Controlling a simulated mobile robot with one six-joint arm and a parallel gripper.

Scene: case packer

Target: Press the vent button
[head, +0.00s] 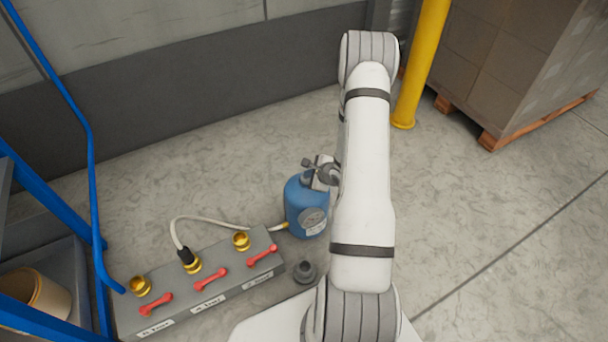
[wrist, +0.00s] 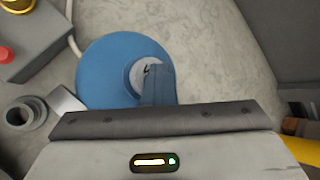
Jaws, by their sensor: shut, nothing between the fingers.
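A blue canister (head: 303,208) with a pale label stands right of the valve block, partly behind my arm. In the wrist view the canister (wrist: 103,80) is seen from above, with a pale round top fitting (wrist: 138,68) at its middle. My gripper (wrist: 150,72) is shut and empty, its fingers over that fitting. In the head view my gripper (head: 320,180) is at the canister's top, partly hidden by my arm. I cannot make out the vent button for certain, nor whether the fingers touch the fitting.
A grey valve block (head: 215,292) carries brass ports and red levers (head: 209,280). A pale hose (head: 205,219) joins its middle port to the canister. A dark round fitting (head: 304,272) sits beside the block. A blue frame (head: 85,180), yellow post (head: 420,65) and loaded pallet (head: 515,130) stand around.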

